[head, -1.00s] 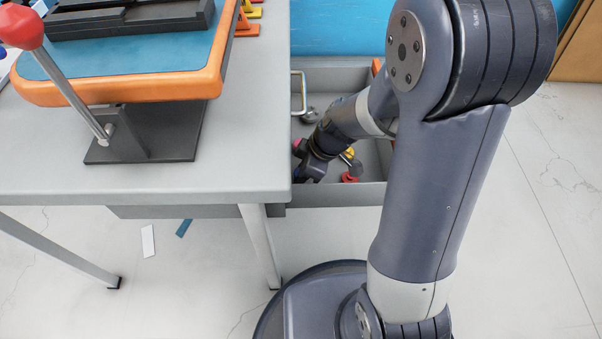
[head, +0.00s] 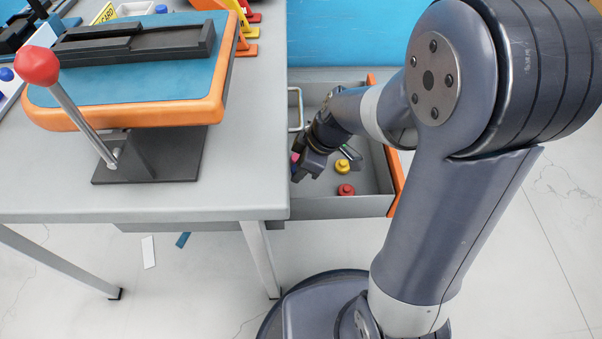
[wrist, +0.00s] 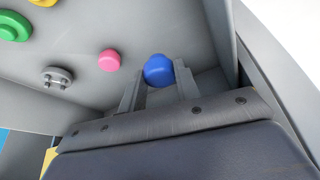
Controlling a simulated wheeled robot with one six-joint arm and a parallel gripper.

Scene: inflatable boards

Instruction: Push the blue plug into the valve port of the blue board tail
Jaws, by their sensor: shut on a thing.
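The blue plug (wrist: 158,70) is a round blue cap between my fingertips in the wrist view. My gripper (wrist: 160,80) is shut on it, inside the open grey drawer. In the head view my gripper (head: 304,168) is low at the drawer's left side, by the table edge, and mostly hides the plug. A blue board tail with an orange rim (head: 150,117) rests on a dark stand on the table, left of my gripper. I cannot make out its valve port.
The drawer (head: 375,206) also holds a yellow plug (head: 342,166), a red plug (head: 346,190), a pink plug (wrist: 109,60), a green plug (wrist: 12,26) and a grey metal fitting (wrist: 57,77). A red-knobbed lever (head: 37,66) stands before the board. The table edge lies beside my gripper.

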